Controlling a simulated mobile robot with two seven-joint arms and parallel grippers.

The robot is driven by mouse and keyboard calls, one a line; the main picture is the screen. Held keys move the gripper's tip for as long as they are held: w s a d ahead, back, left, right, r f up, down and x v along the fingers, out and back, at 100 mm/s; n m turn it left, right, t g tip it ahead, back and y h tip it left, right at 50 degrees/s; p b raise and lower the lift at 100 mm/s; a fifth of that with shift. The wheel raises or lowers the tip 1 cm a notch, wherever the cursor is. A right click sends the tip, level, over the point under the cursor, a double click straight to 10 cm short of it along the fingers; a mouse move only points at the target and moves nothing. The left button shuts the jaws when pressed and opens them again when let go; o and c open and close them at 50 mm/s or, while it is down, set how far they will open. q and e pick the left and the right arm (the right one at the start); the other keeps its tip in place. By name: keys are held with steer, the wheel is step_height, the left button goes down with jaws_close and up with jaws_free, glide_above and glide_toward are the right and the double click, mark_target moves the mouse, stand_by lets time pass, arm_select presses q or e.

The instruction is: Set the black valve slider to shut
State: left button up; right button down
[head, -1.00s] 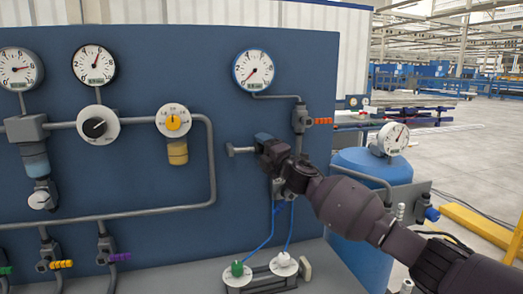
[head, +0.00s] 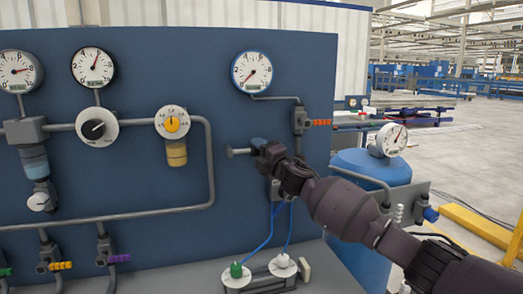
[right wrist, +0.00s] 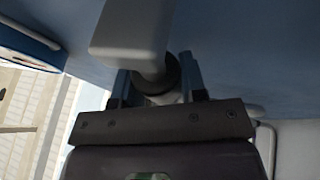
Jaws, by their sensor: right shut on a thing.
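My right gripper (head: 256,148) reaches in from the right to a short grey pipe stub (head: 239,151) on the blue panel. In the right wrist view its two fingers (right wrist: 158,82) stand on either side of a black ring, the valve slider (right wrist: 160,76), and are shut on it. The ring sits around a pale pipe just below a grey block (right wrist: 130,35). In the head view the gripper hides the slider. My left gripper is in neither view.
The blue panel (head: 120,170) carries gauges, pipes and knobs. An orange-handled valve (head: 318,123) is above right of my gripper. Blue hoses (head: 268,231) hang below it. A blue tank (head: 362,165) stands behind my right arm.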

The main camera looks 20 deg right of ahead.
mark_target(249, 152)
steer(key=a, duration=0.3)
steer(key=shift+w+a, duration=0.1)
steer(key=shift+a, duration=0.1)
steer(key=c, duration=1.1)
jaws_free()
steer(key=o, duration=0.4)
steer(key=shift+a, duration=0.15)
steer(key=shift+o, duration=0.2)
steer(key=shift+d, duration=0.2)
steer(key=p+v, duration=0.1)
steer(key=v, duration=0.9)
steer(key=shift+s+d, duration=0.15)
steer(key=shift+s, duration=0.2)
steer(key=shift+f, duration=0.1)
